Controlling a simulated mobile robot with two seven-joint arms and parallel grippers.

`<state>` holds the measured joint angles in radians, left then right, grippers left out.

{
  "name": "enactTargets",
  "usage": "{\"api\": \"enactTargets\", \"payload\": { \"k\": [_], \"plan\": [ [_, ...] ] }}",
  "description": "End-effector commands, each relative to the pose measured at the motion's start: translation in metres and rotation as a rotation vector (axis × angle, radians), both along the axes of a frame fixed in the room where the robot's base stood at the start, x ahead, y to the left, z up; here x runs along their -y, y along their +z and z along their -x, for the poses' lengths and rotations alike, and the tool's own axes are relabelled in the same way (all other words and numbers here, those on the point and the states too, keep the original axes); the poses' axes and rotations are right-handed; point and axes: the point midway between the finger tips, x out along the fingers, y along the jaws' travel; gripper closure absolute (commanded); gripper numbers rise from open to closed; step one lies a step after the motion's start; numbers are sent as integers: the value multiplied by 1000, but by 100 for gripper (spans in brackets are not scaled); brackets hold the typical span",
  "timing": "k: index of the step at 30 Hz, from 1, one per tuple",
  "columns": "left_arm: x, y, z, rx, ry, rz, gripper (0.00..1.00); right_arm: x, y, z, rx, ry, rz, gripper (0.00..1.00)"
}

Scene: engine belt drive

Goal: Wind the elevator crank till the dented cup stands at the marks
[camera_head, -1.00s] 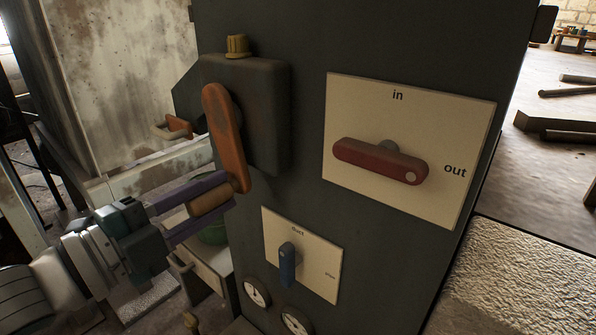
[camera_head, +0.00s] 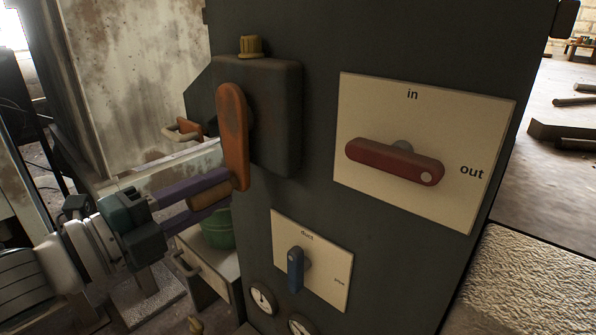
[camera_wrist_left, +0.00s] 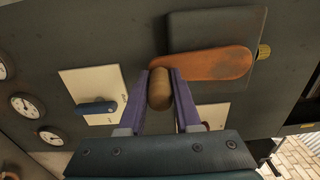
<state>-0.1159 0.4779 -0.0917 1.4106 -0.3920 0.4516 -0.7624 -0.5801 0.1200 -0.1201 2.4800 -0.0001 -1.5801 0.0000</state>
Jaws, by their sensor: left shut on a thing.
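The orange crank arm (camera_head: 232,135) hangs down from the dark gear housing (camera_head: 275,115) on the panel's left side. Its wooden handle (camera_head: 203,193) sticks out to the left at the lower end. My left gripper (camera_head: 208,192), with purple fingers, is shut on this handle. In the left wrist view the handle (camera_wrist_left: 160,88) sits between both fingers, and the crank arm (camera_wrist_left: 205,64) runs off to the right. The dented cup and the marks are not seen in either view. My right gripper is not in view.
A red lever (camera_head: 395,161) sits on an "in"/"out" plate (camera_head: 425,110) at the right. Below is a blue lever (camera_head: 295,268) on a smaller plate (camera_head: 335,272), with round gauges (camera_head: 261,299). A green bucket (camera_head: 218,230) stands behind my left gripper.

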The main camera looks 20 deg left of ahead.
Motion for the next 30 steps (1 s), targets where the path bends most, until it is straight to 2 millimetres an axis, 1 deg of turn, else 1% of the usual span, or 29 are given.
{"api": "enactTargets", "payload": {
  "k": [1,2,9,17,20,23,30],
  "plan": [
    [-2,-2,0,-4,6,-6,100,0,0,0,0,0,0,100],
    [-2,-2,0,-4,6,-6,66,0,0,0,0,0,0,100],
    [-1,-1,0,-3,3,-3,39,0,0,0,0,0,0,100],
    [-1,0,1,-2,1,-1,38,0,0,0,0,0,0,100],
    [-3,-1,8,-5,2,0,38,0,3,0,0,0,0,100],
    [-8,0,22,-6,1,0,38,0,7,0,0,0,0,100],
    [-25,0,68,-7,3,0,38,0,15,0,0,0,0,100]
  ]
}}
